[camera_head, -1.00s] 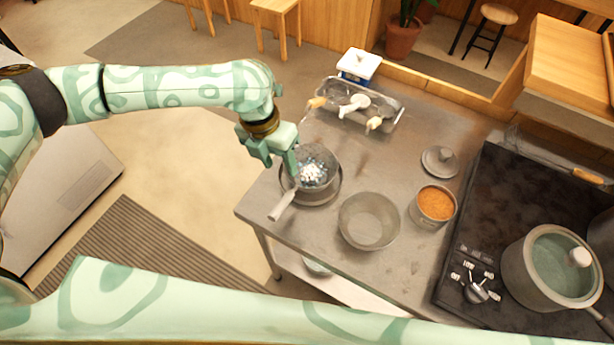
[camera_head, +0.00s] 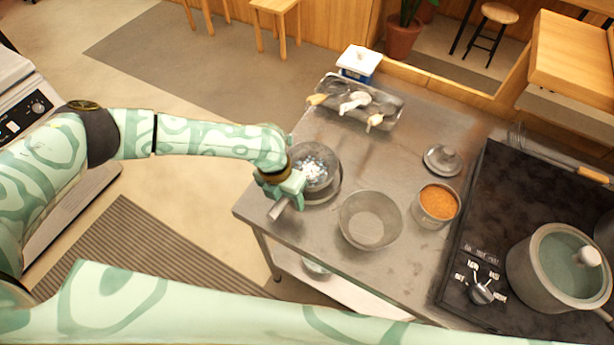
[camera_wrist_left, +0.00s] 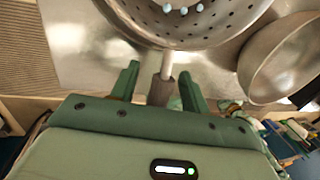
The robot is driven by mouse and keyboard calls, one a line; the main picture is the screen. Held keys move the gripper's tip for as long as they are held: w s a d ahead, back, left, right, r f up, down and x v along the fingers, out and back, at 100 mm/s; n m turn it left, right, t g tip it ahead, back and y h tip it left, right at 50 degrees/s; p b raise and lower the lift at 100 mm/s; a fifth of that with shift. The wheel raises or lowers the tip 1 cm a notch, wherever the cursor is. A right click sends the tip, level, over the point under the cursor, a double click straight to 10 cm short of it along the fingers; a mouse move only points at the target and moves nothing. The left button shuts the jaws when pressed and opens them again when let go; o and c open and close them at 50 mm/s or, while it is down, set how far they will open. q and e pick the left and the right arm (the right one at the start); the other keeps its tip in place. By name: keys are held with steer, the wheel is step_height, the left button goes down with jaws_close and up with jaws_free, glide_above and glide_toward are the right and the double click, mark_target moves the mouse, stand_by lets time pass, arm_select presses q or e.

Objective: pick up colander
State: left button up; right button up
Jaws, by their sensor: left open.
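The grey metal colander (camera_head: 322,180) stands at the left edge of the metal table, with small white and bluish pieces in it. Its holes show in the left wrist view (camera_wrist_left: 205,32). Its handle (camera_head: 277,210) points toward the lower left. My left gripper (camera_head: 286,190) is at this handle. In the left wrist view the left gripper (camera_wrist_left: 159,75) is open, with one finger on each side of the handle (camera_wrist_left: 162,88). The gripper partly hides the handle in the head view. The right gripper is not in view.
An empty metal bowl (camera_head: 351,229) stands close to the right of the colander. A pot of orange food (camera_head: 438,217), a lid (camera_head: 442,160) and a tray of utensils (camera_head: 329,112) are on the table (camera_head: 385,160). A stove with a large pot (camera_head: 522,275) is at right.

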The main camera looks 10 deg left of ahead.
arm_select(q)
steer(key=shift+d+f, duration=0.1)
steer(key=shift+f, duration=0.3)
jaws_close()
steer(key=shift+r, duration=0.1)
steer(key=shift+r, duration=0.5)
steer(key=s+d+r+p, duration=0.3)
steer(key=s+r, duration=0.9)
steer(key=s, duration=0.1)
steer(key=shift+s+d, duration=0.2)
steer(key=shift+s, duration=0.15)
